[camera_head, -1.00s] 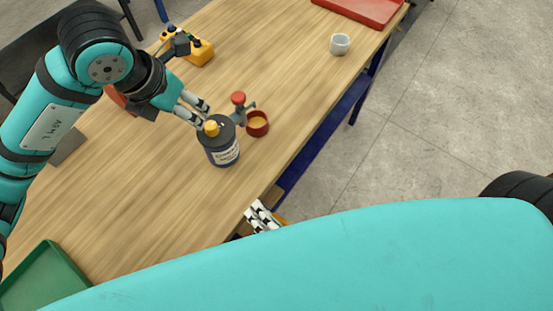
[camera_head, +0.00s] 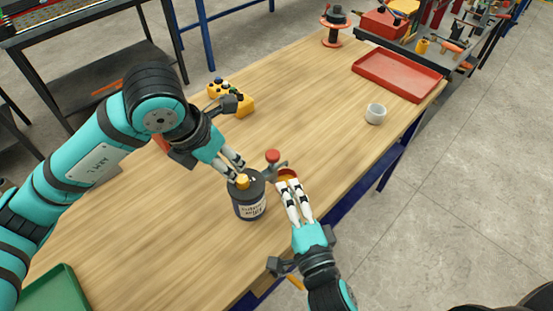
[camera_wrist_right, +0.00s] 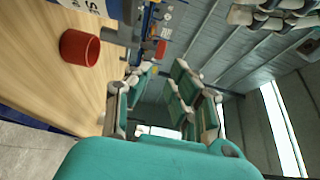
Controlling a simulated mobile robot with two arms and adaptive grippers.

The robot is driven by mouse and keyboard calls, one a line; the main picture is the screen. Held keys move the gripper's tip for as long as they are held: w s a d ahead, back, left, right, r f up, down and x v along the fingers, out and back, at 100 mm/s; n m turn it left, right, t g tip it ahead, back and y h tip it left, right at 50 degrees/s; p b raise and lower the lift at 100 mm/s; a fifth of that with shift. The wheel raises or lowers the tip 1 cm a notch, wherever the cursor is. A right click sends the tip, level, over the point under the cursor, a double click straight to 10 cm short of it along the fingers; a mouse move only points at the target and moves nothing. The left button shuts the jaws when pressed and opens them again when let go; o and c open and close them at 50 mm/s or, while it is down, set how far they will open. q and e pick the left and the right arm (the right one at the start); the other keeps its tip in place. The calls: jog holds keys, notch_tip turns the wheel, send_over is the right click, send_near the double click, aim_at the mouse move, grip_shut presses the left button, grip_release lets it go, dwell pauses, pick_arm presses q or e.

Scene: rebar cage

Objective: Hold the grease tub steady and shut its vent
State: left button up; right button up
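The grease tub (camera_head: 249,203) is a dark jar with a white label, upright on the wooden table. A yellow cap (camera_head: 242,181), perhaps its vent, stands on its lid; whether it is open or shut I cannot tell. Part of the tub's label (camera_wrist_right: 90,5) shows at the top of the right wrist view. My left gripper (camera_head: 237,169) has its fingers apart just behind the cap; I cannot tell if they touch it. My right gripper (camera_head: 289,184) is open and empty, to the right of the tub, in front of a red cup.
The red cup (camera_wrist_right: 80,48) stands close to the tub, beside a grey piece with a red knob (camera_head: 273,156). A green tray (camera_head: 55,290) is at lower left.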

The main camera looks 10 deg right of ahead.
aim_at(276, 161)
jog(key=w, duration=0.3)
jog(key=w+a, duration=0.1)
jog(key=w, duration=0.6)
jog(key=shift+w+a, duration=0.1)
jog(key=shift+a, duration=0.15)
grip_shut()
